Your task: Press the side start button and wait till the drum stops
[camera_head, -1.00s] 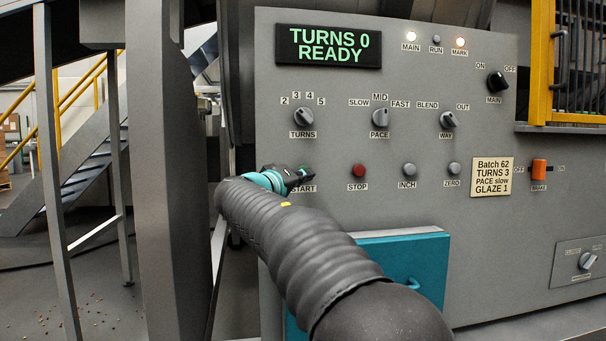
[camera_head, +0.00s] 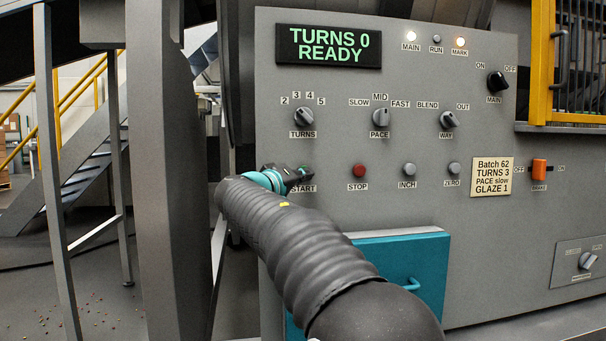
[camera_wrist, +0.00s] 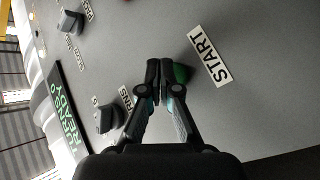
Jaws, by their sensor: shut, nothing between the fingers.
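The green start button (camera_wrist: 182,73) is on the grey panel beside the START label (camera_wrist: 210,56) in the wrist view. My gripper (camera_wrist: 160,66) is shut and empty, its fingertips beside the button and partly covering it; I cannot tell whether they touch it. In the head view my gripper (camera_head: 302,176) is in front of the START position, and a bit of the green button (camera_head: 304,169) shows behind it. The display (camera_head: 329,46) reads TURNS 0 READY. The MAIN lamp (camera_head: 411,36) and MARK lamp (camera_head: 460,42) are lit; the RUN lamp (camera_head: 436,39) looks dark.
The red stop button (camera_head: 359,170), inch button (camera_head: 409,169) and zero button (camera_head: 454,168) lie right of START. Above are the turns knob (camera_head: 304,117), pace knob (camera_head: 380,117) and way knob (camera_head: 447,119). A teal box (camera_head: 405,262) juts out below. A grey post (camera_head: 165,180) stands left.

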